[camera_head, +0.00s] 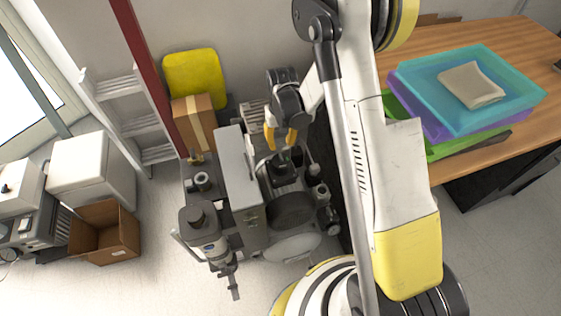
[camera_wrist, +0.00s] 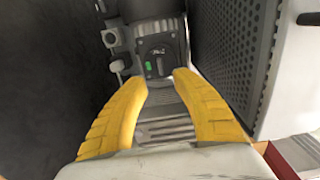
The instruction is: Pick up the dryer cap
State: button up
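The dental compressor (camera_head: 240,185) stands on the floor in the middle of the head view. A dark round cap (camera_head: 196,215) tops an upright cylinder at its front left; I cannot tell for certain that this is the dryer cap. My gripper (camera_head: 281,137) points down over the back part of the compressor, right of and behind that cap. In the wrist view, its yellow fingers (camera_wrist: 160,82) are apart with nothing held between them. Below them show grey ribbed housing (camera_wrist: 168,125) and a small dark panel with a green switch (camera_wrist: 148,66). That cap is not recognisable in the wrist view.
A tall grey box (camera_head: 238,170) rises from the compressor left of my gripper. A cardboard box (camera_head: 194,122) and yellow container (camera_head: 194,76) stand behind. A wooden table (camera_head: 525,50) with stacked trays is at the right. An open carton (camera_head: 105,240) lies left; floor between is clear.

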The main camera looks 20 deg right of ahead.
aim_at(281, 156)
notch_tip(281, 156, down, 8)
jog(key=b, duration=0.4)
jog(key=shift+s, duration=0.1)
jog(key=shift+r, duration=0.15)
grip_shut()
